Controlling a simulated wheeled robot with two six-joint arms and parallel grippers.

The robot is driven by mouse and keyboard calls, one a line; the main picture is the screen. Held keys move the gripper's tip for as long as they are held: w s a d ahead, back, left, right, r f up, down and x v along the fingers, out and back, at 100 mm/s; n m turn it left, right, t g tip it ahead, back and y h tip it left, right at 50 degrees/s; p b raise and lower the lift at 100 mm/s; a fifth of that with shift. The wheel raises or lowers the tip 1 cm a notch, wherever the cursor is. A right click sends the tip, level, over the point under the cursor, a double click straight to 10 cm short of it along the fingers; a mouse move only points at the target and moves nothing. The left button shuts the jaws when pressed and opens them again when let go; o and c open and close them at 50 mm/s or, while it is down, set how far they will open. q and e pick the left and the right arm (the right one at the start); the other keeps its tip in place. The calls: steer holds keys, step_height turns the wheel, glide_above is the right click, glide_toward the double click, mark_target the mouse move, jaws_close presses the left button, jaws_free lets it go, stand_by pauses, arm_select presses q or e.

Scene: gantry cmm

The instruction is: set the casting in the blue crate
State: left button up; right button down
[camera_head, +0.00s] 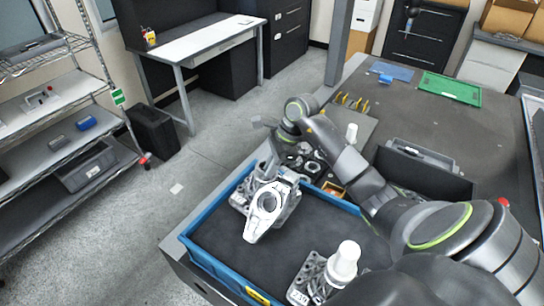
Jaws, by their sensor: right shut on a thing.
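The blue crate (208,264) stands at the near left end of the grey bench, with a dark floor inside. My right gripper (271,170) reaches over the crate's far left part from the right and points down. It is shut on a grey and white casting (265,204) with a round opening. The casting is at the crate's far left side; I cannot tell whether it touches the crate floor. The fingertips are partly hidden by the casting. My left gripper is not in view.
Another metal part with a white cylinder (344,262) stands in the crate's near right part. The crate's middle floor is bare. Behind the crate are small metal parts (306,160), a dark bin (425,172) and a green tray (450,88). Shelves (62,140) stand at left.

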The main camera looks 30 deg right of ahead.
mark_target(272, 180)
steer(key=shift+w+f+p, duration=0.1)
steer(key=shift+f+p, duration=0.55)
steer(key=shift+f, duration=0.9)
steer(key=c, duration=1.7)
jaws_free()
steer(key=shift+s+f, duration=0.2)
steer(key=shift+c, duration=0.2)
steer(key=shift+o, duration=1.3)
steer(key=shift+a, duration=0.1)
steer(key=shift+s+r, duration=0.1)
